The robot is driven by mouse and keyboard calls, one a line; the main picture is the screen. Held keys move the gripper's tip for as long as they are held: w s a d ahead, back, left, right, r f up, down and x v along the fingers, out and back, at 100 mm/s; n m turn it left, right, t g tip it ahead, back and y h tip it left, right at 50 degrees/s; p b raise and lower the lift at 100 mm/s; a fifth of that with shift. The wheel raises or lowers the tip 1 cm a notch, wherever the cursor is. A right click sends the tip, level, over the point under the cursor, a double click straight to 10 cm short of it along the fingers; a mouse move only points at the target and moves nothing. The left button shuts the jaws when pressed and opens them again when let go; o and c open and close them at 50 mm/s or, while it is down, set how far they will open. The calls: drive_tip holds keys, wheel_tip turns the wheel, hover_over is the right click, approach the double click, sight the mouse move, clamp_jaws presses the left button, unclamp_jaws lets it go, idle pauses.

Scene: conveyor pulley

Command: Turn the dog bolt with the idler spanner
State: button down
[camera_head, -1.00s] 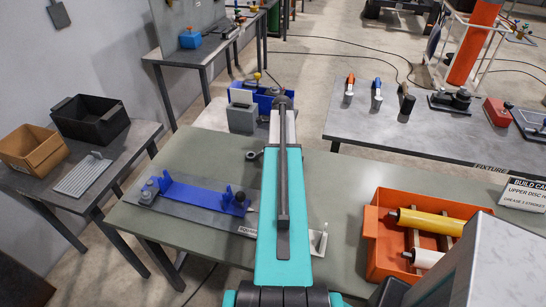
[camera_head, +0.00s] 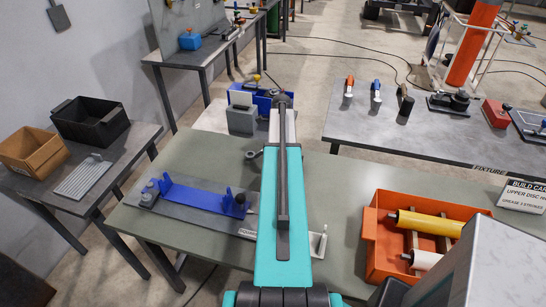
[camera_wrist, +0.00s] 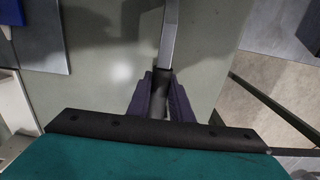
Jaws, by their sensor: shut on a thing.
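In the wrist view my gripper (camera_wrist: 161,92) is shut on the dark handle of the idler spanner (camera_wrist: 170,35). The spanner's grey metal shank runs up out of the top of the picture, so its working end is not seen. The spanner is over the bare green bench top. A blue bracket (camera_head: 192,194) lies on a grey plate (camera_head: 160,207) at the bench's left, with dark round fittings at both ends. I cannot tell which fitting is the dog bolt.
An orange crate (camera_head: 372,240) with a yellow roller (camera_head: 430,222) and a white roller (camera_head: 425,260) stands at the bench's right. A grey block (camera_head: 241,119) and a blue bin (camera_head: 265,98) are behind the bench.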

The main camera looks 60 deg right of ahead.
drive_tip(key=shift+r+p, duration=1.3)
drive_tip(key=shift+r, duration=1.45)
drive_tip(key=shift+a, duration=0.1)
drive_tip(key=s+a+r+p, duration=0.3)
drive_tip(key=s+a+r, duration=0.5)
drive_tip(key=a+r, duration=0.4)
drive_tip(key=shift+s, duration=0.35)
idle(0.9)
idle(0.6)
